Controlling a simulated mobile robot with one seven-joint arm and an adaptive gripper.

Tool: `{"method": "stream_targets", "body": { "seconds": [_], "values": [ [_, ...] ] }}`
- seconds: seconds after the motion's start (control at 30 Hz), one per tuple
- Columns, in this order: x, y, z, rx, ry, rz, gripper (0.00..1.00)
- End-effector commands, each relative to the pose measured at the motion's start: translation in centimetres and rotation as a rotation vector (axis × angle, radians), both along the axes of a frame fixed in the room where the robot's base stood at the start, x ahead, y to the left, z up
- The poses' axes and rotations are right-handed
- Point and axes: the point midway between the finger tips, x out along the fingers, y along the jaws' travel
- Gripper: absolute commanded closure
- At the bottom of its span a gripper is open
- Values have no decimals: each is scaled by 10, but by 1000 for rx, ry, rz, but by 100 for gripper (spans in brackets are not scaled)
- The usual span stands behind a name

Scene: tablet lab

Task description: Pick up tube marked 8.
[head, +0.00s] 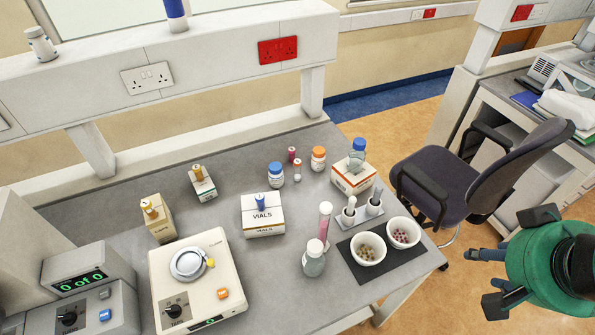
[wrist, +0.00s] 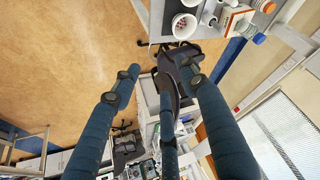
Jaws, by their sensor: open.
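No number 8 is readable on any tube at this size. A tall clear tube with pink contents (head: 324,222) stands upright on the bench. My gripper (head: 482,280) is open and empty, right of the bench over the floor. In the wrist view its spread fingers (wrist: 157,85) have nothing between them.
Two white bowls of pellets (head: 368,249) sit on a dark mat at the bench's right corner, beside a white holder (head: 362,215). A white-capped bottle (head: 314,258) is near the front. An office chair (head: 465,180) is right of the bench.

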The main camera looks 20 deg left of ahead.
Motion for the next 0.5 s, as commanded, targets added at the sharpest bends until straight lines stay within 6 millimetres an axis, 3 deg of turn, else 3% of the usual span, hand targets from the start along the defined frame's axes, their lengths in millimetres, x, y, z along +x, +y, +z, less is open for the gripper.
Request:
{"method": "stream_targets", "body": {
  "seconds": [0.27, 0.5],
  "values": [
    [3, 1, 2, 2, 2, 0, 57],
    [25, 9, 15, 18, 24, -6, 57]
  ]
}}
